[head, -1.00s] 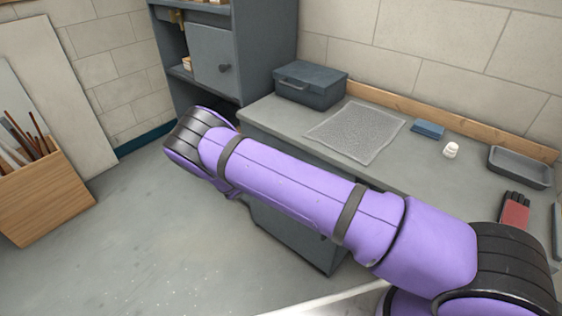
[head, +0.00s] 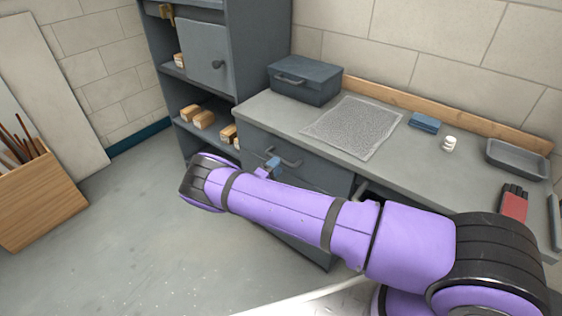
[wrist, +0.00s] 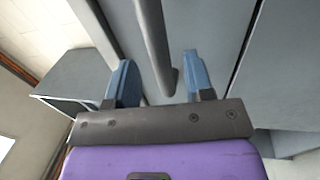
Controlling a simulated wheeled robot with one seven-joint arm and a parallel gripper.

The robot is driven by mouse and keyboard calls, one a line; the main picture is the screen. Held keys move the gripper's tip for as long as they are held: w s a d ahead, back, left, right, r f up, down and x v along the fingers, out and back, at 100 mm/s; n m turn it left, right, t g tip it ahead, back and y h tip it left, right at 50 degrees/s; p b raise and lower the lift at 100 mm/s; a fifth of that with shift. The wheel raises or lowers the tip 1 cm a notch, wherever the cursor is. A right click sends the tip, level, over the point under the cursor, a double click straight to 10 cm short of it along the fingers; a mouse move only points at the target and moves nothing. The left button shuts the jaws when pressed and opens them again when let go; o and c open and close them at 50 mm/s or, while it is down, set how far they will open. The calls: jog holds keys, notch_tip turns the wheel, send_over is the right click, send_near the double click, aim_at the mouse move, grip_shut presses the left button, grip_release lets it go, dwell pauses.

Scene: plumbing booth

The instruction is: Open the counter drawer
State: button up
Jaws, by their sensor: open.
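The counter drawer (head: 318,176) is a dark grey front under the left part of the counter. It looks shut. Its grey bar handle (head: 286,157) shows just beyond my gripper (head: 272,166), of which only a blue finger is seen past my arm. In the wrist view, the handle (wrist: 153,45) runs between the two blue fingers of my gripper (wrist: 158,62). The fingers are apart, with a gap on each side of the bar. My arm hides the lower part of the cabinet front.
The counter (head: 405,165) holds a toolbox (head: 305,82), a mesh sheet (head: 352,126), a blue block (head: 425,122), a white item (head: 449,143), a tray (head: 517,160) and a red glove (head: 513,205). A shelf cabinet (head: 262,45) stands left. Floor at left is clear up to a wooden bin (head: 40,205).

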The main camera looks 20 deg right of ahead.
jog(key=shift+x, duration=1.85)
jog(key=shift+c, duration=0.5)
grip_shut()
